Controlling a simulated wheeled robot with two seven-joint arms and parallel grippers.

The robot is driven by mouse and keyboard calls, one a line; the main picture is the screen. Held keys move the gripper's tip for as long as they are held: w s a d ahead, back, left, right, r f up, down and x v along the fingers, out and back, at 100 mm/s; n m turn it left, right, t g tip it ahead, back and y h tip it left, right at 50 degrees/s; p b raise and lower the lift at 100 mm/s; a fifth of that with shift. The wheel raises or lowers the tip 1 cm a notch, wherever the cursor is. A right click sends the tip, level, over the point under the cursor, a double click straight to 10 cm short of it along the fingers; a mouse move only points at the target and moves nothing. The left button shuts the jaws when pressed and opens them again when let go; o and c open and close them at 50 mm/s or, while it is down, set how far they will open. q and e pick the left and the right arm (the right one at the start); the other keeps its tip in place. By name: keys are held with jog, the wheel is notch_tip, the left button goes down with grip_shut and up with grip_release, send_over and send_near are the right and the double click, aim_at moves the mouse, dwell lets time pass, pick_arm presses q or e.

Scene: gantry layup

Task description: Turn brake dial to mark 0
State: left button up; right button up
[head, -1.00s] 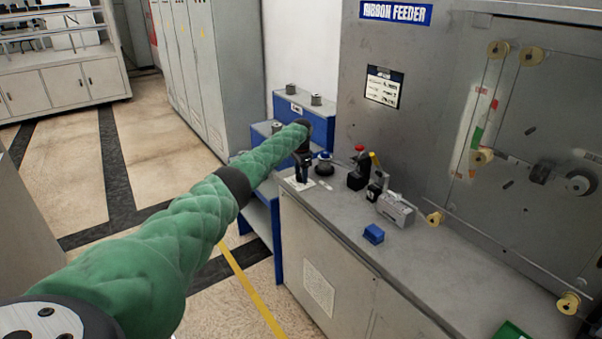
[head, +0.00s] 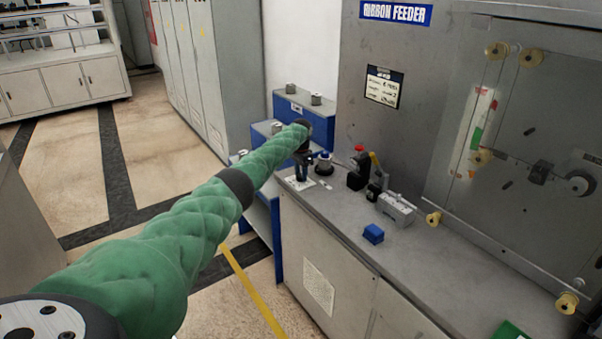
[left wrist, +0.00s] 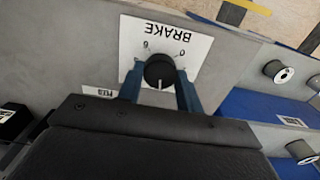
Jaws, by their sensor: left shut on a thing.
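The brake dial (left wrist: 160,72) is a round black knob with a pale pointer line, on a white plate (left wrist: 188,40) lettered BRAKE. In the left wrist view the plate appears upside down, with a 0 at the right and another numeral at the left. The pointer line is at the knob's lower side in that view, away from both numerals. My left gripper (left wrist: 160,88) has its blue fingers on either side of the knob, shut on it. In the head view my left gripper (head: 302,172) is at the counter's far left corner and hides the dial. My right gripper is not in view.
On the counter (head: 335,215) right of the gripper stand a dark round item with a blue top (head: 323,164), a red-topped black device (head: 358,168), a grey block (head: 397,208) and a blue block (head: 373,234). Blue shelves (head: 265,190) with spools adjoin the counter's left end.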

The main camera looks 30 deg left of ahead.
pick_arm(q)
jog(key=shift+r+n, duration=0.15)
jog(key=shift+n, duration=0.75)
jog(key=n+p, duration=0.1)
jog(key=n, duration=0.1)
jog(key=shift+n, duration=0.4)
jog(key=n+p, duration=0.2)
jog(key=n, duration=0.2)
jog(key=shift+n, duration=0.3)
jog(key=n+p, duration=0.1)
jog(key=n, duration=0.2)
jog(key=shift+n, duration=0.3)
jog(key=n, duration=0.3)
jog(key=shift+n+p, duration=0.3)
jog(key=shift+p, duration=0.05)
jog(key=n, duration=0.3)
jog(key=shift+a+r+n+p, duration=0.1)
jog(key=shift+n+p, duration=0.2)
jog(key=shift+p, duration=0.05)
jog(key=shift+n, duration=2.5)
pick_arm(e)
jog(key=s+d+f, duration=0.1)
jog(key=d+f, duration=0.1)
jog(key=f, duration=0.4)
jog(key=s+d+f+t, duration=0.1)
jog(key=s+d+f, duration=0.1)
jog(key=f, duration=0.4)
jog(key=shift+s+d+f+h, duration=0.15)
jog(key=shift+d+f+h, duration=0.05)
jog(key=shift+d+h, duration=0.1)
